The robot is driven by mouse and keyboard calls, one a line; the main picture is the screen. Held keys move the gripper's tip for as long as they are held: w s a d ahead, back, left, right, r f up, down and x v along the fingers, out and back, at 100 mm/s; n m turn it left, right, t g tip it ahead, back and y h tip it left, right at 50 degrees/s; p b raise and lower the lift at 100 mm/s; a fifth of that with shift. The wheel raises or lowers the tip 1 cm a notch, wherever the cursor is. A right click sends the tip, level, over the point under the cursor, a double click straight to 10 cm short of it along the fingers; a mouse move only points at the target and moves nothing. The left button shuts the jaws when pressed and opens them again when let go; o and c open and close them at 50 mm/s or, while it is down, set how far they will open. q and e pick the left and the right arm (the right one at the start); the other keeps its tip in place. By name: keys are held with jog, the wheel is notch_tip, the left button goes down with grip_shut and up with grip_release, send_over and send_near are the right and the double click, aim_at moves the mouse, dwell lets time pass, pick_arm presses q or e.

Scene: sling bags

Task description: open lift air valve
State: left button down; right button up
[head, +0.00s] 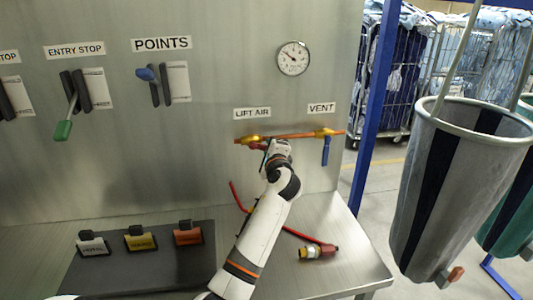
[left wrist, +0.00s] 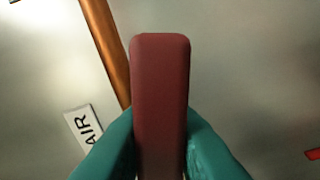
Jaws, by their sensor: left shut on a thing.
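The lift air valve sits on a copper pipe on the metal panel, under the LIFT AIR label (head: 252,113). Its red handle (left wrist: 160,95) fills the middle of the left wrist view. My left gripper (head: 262,146) is at this valve; in the left wrist view its teal fingers (left wrist: 160,150) are shut on the red handle, one on each side. In the head view my gripper hides most of the handle. The copper pipe (head: 290,136) runs right to the vent valve, whose blue handle (head: 325,151) hangs down. My right gripper is not in view.
A round gauge (head: 293,58) is above the pipe. A red hose with a brass-ended coupling (head: 318,252) lies on the metal table (head: 345,262). A dark mat (head: 150,270) bears three tagged blocks. A grey striped sling bag (head: 450,180) hangs at right beyond a blue post (head: 374,110).

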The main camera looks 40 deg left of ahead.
pick_arm(q)
jog(key=shift+w+d+r+n+b, duration=0.1)
jog(key=shift+r+n+b, duration=0.2)
jog(key=shift+n, duration=0.55)
jog(key=shift+r+n+b, duration=0.2)
jog(key=shift+r+n, duration=0.2)
jog(key=shift+n, duration=0.45)
jog(key=c, duration=1.3)
grip_release()
jog(key=shift+r, duration=0.1)
jog(key=b+v, duration=0.3)
jog(key=v, duration=0.9)
